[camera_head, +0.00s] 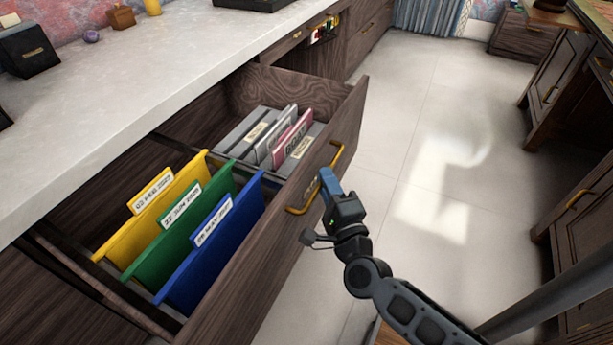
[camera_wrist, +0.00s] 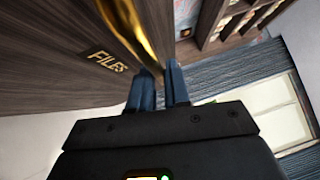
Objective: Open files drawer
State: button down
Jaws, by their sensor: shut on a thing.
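The files drawer (camera_head: 262,262) is dark wood and stands pulled well out from under the light countertop in the head view. Yellow, green and blue hanging folders and several grey and pink dividers show inside it. Its brass handle (camera_head: 338,158) is a long bar on the drawer front; it also shows in the wrist view (camera_wrist: 128,28). The wrist view shows a gold "FILES" label (camera_wrist: 106,62) on the front. My gripper (camera_head: 327,183) is at the handle's middle, shut on it. The wrist view shows its blue fingers (camera_wrist: 160,82) close together at the bar; the exact contact is hidden.
The countertop (camera_head: 170,70) runs above the drawer, with a black box (camera_head: 28,50) and small items at its back. Open tiled floor (camera_head: 430,150) lies to the right of the drawer. Wooden cabinets (camera_head: 585,215) stand at the right edge.

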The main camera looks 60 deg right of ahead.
jog(key=s+b, duration=0.1)
jog(key=s, duration=0.6)
jog(key=shift+f, duration=0.1)
jog(key=c, duration=1.2)
grip_release()
jog(key=shift+d, duration=0.1)
jog(key=shift+o, duration=0.2)
jog(key=shift+s, duration=0.1)
jog(key=v, duration=0.7)
jog(key=shift+s+a, duration=0.25)
jog(key=shift+a, duration=0.05)
